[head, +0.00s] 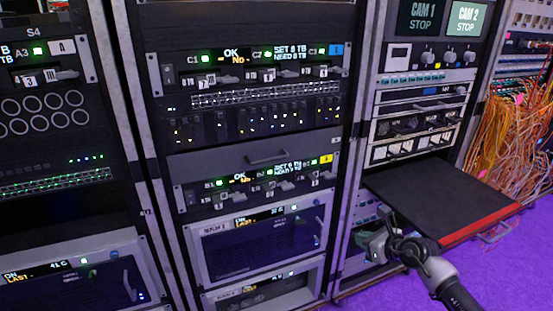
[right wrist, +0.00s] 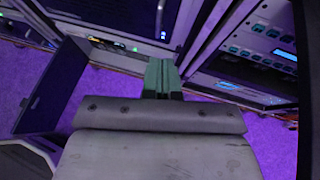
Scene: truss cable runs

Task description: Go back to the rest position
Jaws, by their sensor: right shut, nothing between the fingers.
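My right gripper (head: 376,243) is at the lower right in the head view, in front of the right-hand rack and just left of the pulled-out shelf. It is shut and empty. In the right wrist view its green fingers (right wrist: 163,75) are together with nothing between them, pointing toward the lower part of the racks. My right arm reaches in from the bottom right. My left gripper does not show in either view.
A black shelf with a red front edge (head: 480,228) sticks out of the right rack, close to my right arm. The middle rack (head: 250,150) holds switch panels and lit displays. Orange cables (head: 510,130) hang at the far right. Purple floor (head: 500,270) is clear at the lower right.

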